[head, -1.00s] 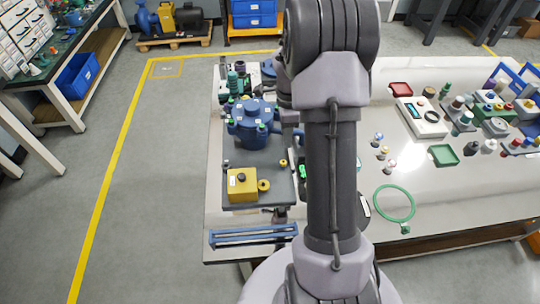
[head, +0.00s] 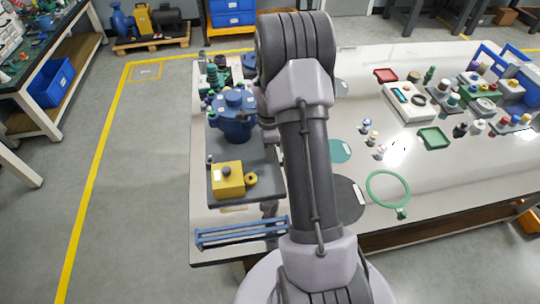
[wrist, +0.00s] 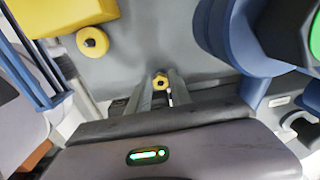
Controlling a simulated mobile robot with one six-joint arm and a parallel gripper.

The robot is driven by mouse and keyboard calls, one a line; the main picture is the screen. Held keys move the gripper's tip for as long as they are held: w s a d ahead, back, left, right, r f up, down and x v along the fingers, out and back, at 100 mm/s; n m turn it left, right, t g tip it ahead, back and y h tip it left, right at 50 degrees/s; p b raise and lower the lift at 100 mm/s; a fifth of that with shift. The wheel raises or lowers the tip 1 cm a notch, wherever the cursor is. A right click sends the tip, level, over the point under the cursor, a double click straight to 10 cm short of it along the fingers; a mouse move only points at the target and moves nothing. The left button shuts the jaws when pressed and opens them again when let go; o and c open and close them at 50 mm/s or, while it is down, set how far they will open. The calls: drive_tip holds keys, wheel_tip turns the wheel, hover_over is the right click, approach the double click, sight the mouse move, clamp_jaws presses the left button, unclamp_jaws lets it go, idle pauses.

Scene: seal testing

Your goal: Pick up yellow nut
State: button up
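The fingers look open; I cannot make out firm contact with the nut.
A yellow block (head: 228,179) with a round yellow knob (head: 250,179) sits on the plate's near end. A blue pump-like body (head: 236,118) stands behind it. A blue rail frame (head: 242,232) lies at the front edge. A green ring (head: 388,188) lies to the right.

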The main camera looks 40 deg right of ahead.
clamp_jaws()
